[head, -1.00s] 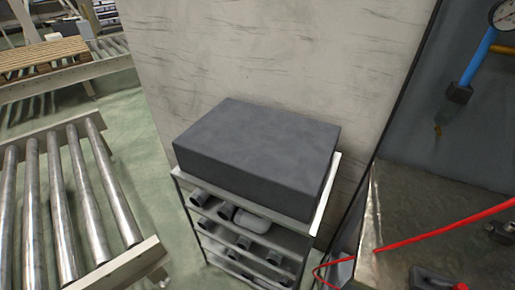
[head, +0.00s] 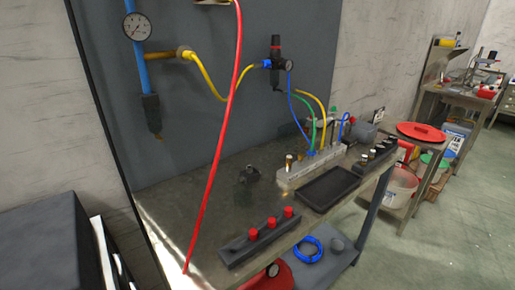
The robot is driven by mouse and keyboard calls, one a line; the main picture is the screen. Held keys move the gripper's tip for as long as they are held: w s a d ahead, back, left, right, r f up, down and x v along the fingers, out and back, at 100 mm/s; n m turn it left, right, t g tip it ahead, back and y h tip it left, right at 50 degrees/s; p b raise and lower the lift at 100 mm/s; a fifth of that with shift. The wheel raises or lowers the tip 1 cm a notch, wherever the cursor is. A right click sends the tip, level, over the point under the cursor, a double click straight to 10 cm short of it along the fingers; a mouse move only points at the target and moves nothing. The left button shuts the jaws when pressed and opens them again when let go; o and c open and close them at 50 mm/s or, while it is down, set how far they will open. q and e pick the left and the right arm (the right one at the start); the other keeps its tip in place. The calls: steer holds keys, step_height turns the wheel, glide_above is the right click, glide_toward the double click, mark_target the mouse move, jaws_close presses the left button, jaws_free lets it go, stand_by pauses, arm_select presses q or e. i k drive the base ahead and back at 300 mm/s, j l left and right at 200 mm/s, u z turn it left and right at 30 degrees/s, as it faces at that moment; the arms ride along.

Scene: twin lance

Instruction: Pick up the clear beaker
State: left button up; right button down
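I see no clear beaker that I can make out in the head view. The nearest surface is a metal workbench (head: 185,215) with pneumatic parts on it. On a farther table (head: 468,98) at the upper right stand small items too small to tell apart. Neither of my grippers is in view.
On the workbench are a black tray (head: 328,188), a block with red knobs (head: 262,238) and a valve manifold (head: 312,168). A red hose (head: 222,130) hangs in front. Floor at the right (head: 450,235) is clear.

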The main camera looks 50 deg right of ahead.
mark_target(242, 191)
steer(key=l+z, duration=0.15)
steer(key=z, duration=1.3)
